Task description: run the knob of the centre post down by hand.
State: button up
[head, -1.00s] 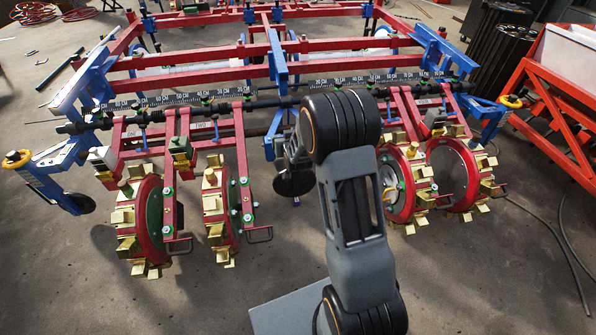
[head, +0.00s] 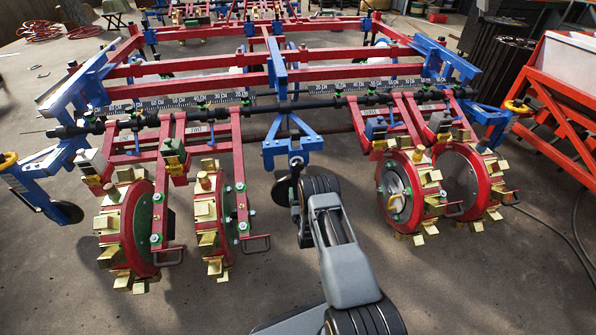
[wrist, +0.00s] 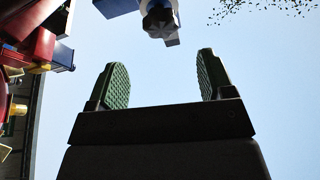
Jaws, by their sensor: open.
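My gripper (wrist: 160,78) is open and empty in the wrist view, its two green ribbed pads standing apart against bright sky. A dark faceted knob (wrist: 160,22) with a blue and white part beside it shows at the top edge, beyond the fingertips and apart from them, roughly in line with the gap. It looks like the knob of the centre post, but most of the post is cut off. In the head view the blue centre bracket (head: 291,143) is on the planter's middle, just beyond my wrist. The knob cannot be made out there, and my arm hides most of the gripper.
Toothed red wheels stand left (head: 130,235) and right (head: 407,192) of my arm. Red planter beams (head: 190,70) and a scale bar run across behind. Red and blue planter parts (wrist: 45,50) are at the wrist view's left. An orange frame (head: 560,115) is at right. Front floor is open.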

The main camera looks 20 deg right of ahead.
aim_at(298, 170)
jog(key=b+x, duration=0.3)
jog(key=x, duration=0.7)
jog(key=shift+w+r, duration=0.1)
jog(key=shift+w, duration=0.2)
jog(key=c, duration=0.9)
jog(key=m+h+b, duration=0.1)
jog(key=m, duration=0.2)
jog(key=shift+g+h+b, duration=0.3)
jog(key=shift+b, duration=0.1)
jog(key=shift+m+g+h, duration=0.3)
jog(key=shift+m+h, duration=0.2)
jog(key=shift+m, duration=0.7)
